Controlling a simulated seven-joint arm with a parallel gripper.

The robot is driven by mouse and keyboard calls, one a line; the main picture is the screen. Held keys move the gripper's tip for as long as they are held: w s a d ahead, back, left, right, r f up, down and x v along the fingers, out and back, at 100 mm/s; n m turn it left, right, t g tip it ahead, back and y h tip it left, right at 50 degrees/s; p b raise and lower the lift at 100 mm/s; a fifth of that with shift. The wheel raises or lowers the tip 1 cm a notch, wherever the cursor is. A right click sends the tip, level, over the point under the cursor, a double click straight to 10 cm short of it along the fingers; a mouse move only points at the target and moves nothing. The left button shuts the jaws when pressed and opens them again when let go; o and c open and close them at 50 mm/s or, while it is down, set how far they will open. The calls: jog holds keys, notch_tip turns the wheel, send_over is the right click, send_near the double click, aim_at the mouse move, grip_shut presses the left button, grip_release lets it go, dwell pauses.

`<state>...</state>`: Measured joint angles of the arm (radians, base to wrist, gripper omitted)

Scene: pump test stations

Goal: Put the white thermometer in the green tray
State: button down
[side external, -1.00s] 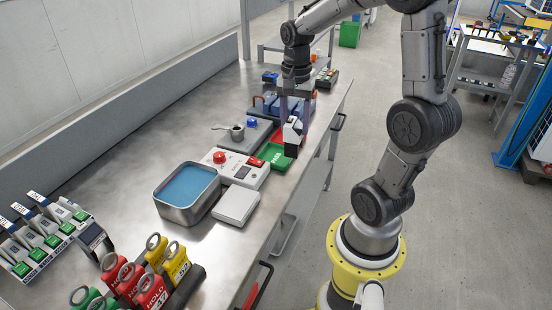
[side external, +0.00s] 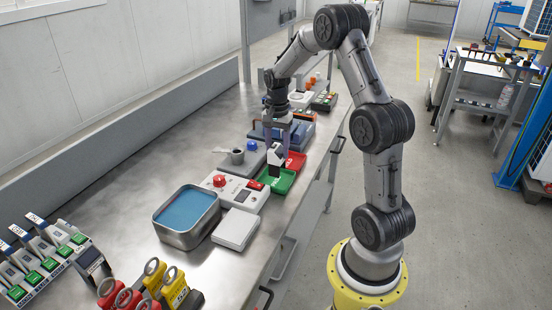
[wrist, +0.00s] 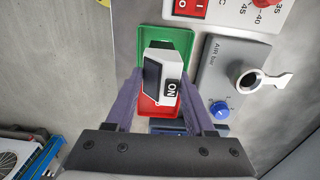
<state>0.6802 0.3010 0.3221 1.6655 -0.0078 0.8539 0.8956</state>
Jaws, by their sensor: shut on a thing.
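The white thermometer (side external: 278,155) has a black face and an "ON" mark, and it also shows in the wrist view (wrist: 171,88). My gripper (side external: 278,143) is shut on it and points down; in the wrist view its two fingers (wrist: 162,82) flank the body. The green tray (side external: 274,183) lies on the bench below the thermometer. In the wrist view the green tray (wrist: 165,35) is partly hidden behind the thermometer. The thermometer appears to be above the tray; whether its lower end touches the tray, I cannot tell.
A red tray (side external: 295,160) adjoins the green tray. A white panel with a red button (side external: 220,181), a grey unit with a blue knob (side external: 252,146) and a metal basin of blue liquid (side external: 187,213) stand nearby. The bench's front edge is close to the trays.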

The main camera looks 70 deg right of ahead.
aim_at(276, 159)
jog(key=shift+w+d+f, duration=0.25)
jog(key=shift+w+f, duration=0.05)
jog(key=shift+f, duration=0.05)
jog(key=shift+w+f, duration=0.1)
jog(key=shift+f, duration=1.55)
jog(key=shift+f, duration=0.2)
jog(key=shift+c, duration=1.3)
grip_release()
jog(key=shift+r, duration=0.15)
